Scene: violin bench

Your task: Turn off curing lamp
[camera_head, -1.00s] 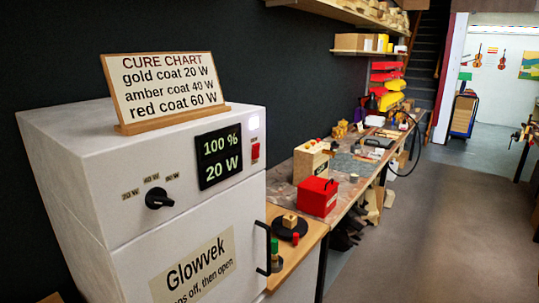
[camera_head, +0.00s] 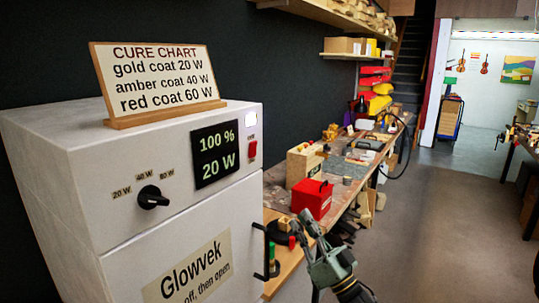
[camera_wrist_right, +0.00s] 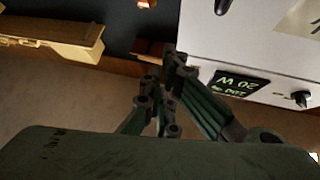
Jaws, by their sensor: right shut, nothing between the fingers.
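The white curing lamp cabinet (camera_head: 120,180) stands at the left in the head view. Its display (camera_head: 215,153) reads 100 % and 20 W. A red switch (camera_head: 252,149) is right of the display, under a lit white indicator (camera_head: 251,119). A black knob (camera_head: 152,197) sits below 20, 40 and 60 W marks. My right gripper (camera_head: 304,225) is shut and empty, right of the cabinet door handle (camera_head: 268,250) and apart from the switch. In the right wrist view the gripper (camera_wrist_right: 172,65) shows with the display (camera_wrist_right: 240,84) beyond it. My left gripper is not in view.
A cure chart (camera_head: 160,80) stands on top of the cabinet. A long workbench (camera_head: 345,180) behind my right gripper carries a red box (camera_head: 312,199) and tools. Shelves (camera_head: 330,22) hang above it. The floor (camera_head: 440,220) at the right is clear.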

